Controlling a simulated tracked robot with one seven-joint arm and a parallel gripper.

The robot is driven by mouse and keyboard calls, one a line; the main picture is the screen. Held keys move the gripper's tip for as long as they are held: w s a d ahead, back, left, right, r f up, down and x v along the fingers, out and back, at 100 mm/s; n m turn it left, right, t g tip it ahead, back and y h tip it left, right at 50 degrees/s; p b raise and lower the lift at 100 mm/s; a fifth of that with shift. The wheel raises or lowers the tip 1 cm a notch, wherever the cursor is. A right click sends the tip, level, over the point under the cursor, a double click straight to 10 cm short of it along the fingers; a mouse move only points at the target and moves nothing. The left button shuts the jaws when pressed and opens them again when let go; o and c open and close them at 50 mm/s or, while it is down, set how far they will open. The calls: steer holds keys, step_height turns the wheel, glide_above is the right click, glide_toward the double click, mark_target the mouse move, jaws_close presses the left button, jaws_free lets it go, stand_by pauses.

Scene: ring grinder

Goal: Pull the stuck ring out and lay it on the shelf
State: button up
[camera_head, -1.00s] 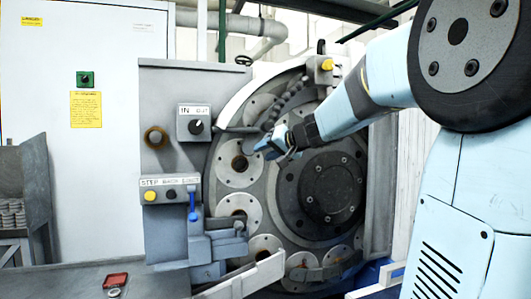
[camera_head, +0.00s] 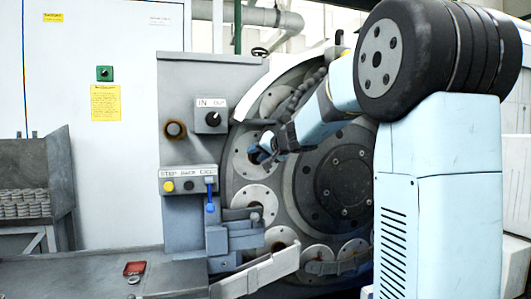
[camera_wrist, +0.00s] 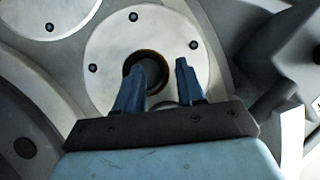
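My gripper (camera_wrist: 157,82) is open, its two blue fingers apart in front of a pale round disc (camera_wrist: 105,48) with dark bolt holes. A brown-rimmed ring (camera_wrist: 138,57) sits in the disc's central hole, partly hidden behind the left finger. I cannot tell whether a finger touches it. In the head view, my gripper (camera_head: 262,153) is at the upper-left disc (camera_head: 241,171) of the big grinder wheel and hides most of the hole. A flat grey shelf-like top (camera_head: 70,278) is at the lower left of the machine.
A rack with stacked rings (camera_head: 22,205) stands at the far left. A control panel (camera_head: 187,180) with a blue lever (camera_head: 210,200) and a grey clamp block (camera_head: 238,232) are close left of the wheel.

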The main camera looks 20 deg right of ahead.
steer(key=shift+w+a, duration=0.1)
steer(key=shift+w, duration=0.15)
steer(key=shift+c, duration=0.2)
jaws_close()
steer(key=s, duration=0.7)
steer(key=shift+s, duration=0.25)
stand_by(3.5)
